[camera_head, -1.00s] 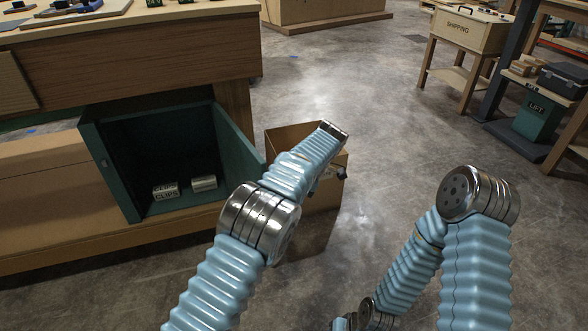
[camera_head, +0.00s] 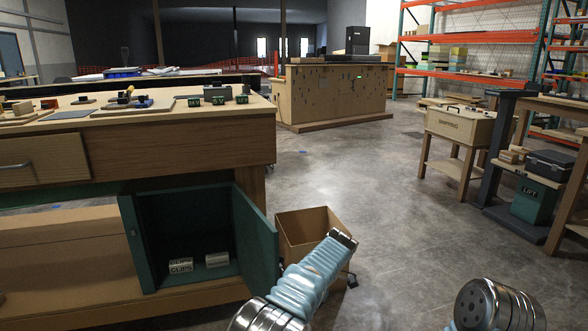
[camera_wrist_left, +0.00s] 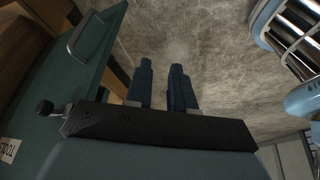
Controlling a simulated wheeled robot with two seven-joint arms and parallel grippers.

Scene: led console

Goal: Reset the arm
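My left arm reaches up from the bottom of the head view, its wrist in front of a cardboard box. My left gripper (camera_wrist_left: 161,85) shows in the left wrist view, its two dark blue fingers apart with only floor between them. It is open and empty, beside a teal panel with a handle (camera_wrist_left: 88,32). In the head view its fingers are hidden behind the wrist. Only a metal joint of my right arm shows at the bottom right; my right gripper is out of the picture.
An open teal cabinet (camera_head: 128,240) holds two small boxes, one marked CLIPS (camera_head: 181,265). Its door (camera_head: 255,238) stands open beside the cardboard box (camera_head: 300,222). The workbench (camera_head: 190,150) is at left, a shipping table (camera_head: 450,125) at right. Middle floor is clear.

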